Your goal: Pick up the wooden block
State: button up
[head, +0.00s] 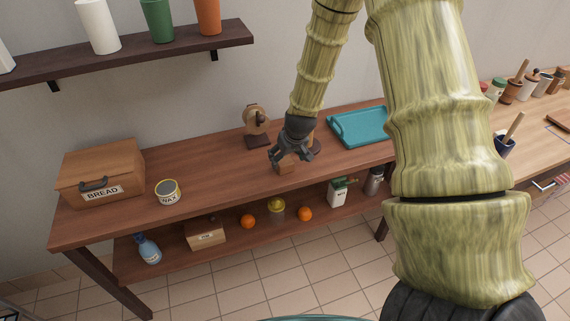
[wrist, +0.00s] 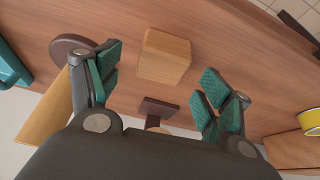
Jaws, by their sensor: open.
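The wooden block (wrist: 165,56) is a light tan cube resting on the brown wooden counter. In the wrist view it shows beyond and between my two green-padded fingers, touching neither. My gripper (wrist: 156,85) is open and empty, with the fingers spread on both sides of the block's line. In the head view my gripper (head: 282,158) hangs just above the block (head: 284,168), which is partly hidden behind the fingers.
A dark-based round wooden item (head: 256,121) stands behind my gripper. A teal tray (head: 360,127) lies to the right. A bread box (head: 101,172) and a yellow-rimmed can (head: 167,192) stand to the left. Counter between can and block is clear.

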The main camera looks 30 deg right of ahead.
aim_at(285, 160)
jog(key=shift+p+x, duration=0.5)
jog(key=shift+x, duration=1.45)
jog(key=shift+a, duration=0.1)
jog(key=shift+c, duration=0.2)
jog(key=c, duration=1.1)
jog(key=shift+r, duration=0.15)
